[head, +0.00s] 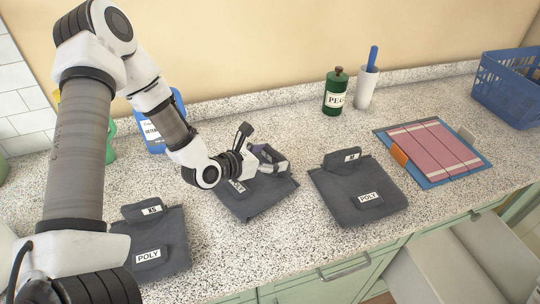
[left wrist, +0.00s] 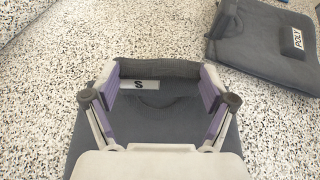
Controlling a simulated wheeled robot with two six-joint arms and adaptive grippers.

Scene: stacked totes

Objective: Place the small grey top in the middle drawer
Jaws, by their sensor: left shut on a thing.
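The small grey top (head: 258,201) is a dark folded garment with a "POLY" label, between two similar tops on the speckled counter. Its tag reads "S" in the left wrist view (left wrist: 158,100). My left gripper (head: 268,160) is shut on the small top's raised collar end, which shows between its purple-padded fingers in the left wrist view (left wrist: 160,72). The body of the top lies on or just over the counter; I cannot tell if it is lifted. An open pale drawer (head: 450,262) shows at the lower right; I cannot tell whether it is the middle one.
A grey top tagged XS (head: 160,240) lies to the left, one tagged M (head: 358,190) to the right.

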